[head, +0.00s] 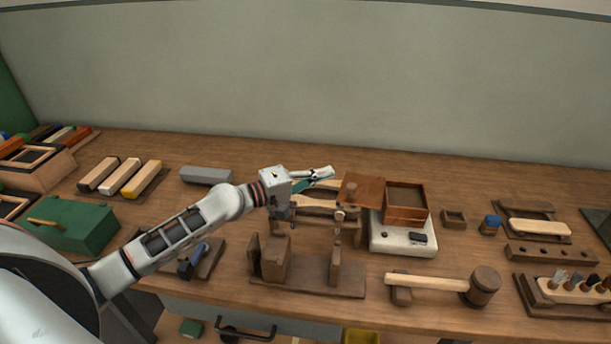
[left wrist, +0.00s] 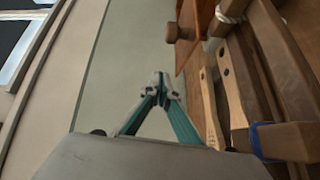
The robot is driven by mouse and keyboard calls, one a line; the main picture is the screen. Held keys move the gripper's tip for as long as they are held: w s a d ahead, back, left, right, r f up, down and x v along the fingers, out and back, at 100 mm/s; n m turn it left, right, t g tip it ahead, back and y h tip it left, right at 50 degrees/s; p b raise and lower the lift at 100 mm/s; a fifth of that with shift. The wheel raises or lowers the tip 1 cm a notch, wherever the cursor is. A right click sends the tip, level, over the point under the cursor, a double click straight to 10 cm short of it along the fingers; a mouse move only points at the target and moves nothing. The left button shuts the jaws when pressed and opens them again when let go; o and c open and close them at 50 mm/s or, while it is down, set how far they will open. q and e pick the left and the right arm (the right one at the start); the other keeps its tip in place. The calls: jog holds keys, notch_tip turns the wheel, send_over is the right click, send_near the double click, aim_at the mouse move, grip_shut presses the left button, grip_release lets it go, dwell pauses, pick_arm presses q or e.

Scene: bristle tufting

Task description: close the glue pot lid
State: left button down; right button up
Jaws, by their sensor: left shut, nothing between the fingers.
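The glue pot (head: 406,213) is a square reddish-brown box with an open top, standing on a white base with a small dark panel. Its lid (head: 362,189) is swung open to the left of the pot. The lid's round knob (left wrist: 180,28) shows in the left wrist view. My left gripper (head: 326,172) is shut and empty, just left of the lid and apart from it. Its closed fingertips (left wrist: 160,84) also show in the left wrist view. My right gripper is in neither view.
Wooden brushes (head: 318,204) lie on a rack below my left gripper. A wooden clamp-like stand (head: 306,278) is in front. A mallet (head: 440,284) lies at the front right. A small wooden box (head: 453,219) and a blue-capped jar (head: 490,224) stand right of the pot.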

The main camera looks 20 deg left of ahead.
pick_arm(q)
jog(key=d, duration=0.1)
jog(key=s+d+p, duration=0.1)
jog(key=d+p, duration=0.1)
jog(key=shift+s+d+f, duration=0.2)
jog(key=shift+d+f, duration=0.15)
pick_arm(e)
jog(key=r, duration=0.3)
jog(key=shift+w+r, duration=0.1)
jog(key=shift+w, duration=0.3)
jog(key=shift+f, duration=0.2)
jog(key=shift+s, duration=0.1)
pick_arm(q)
jog(key=shift+d, duration=0.1)
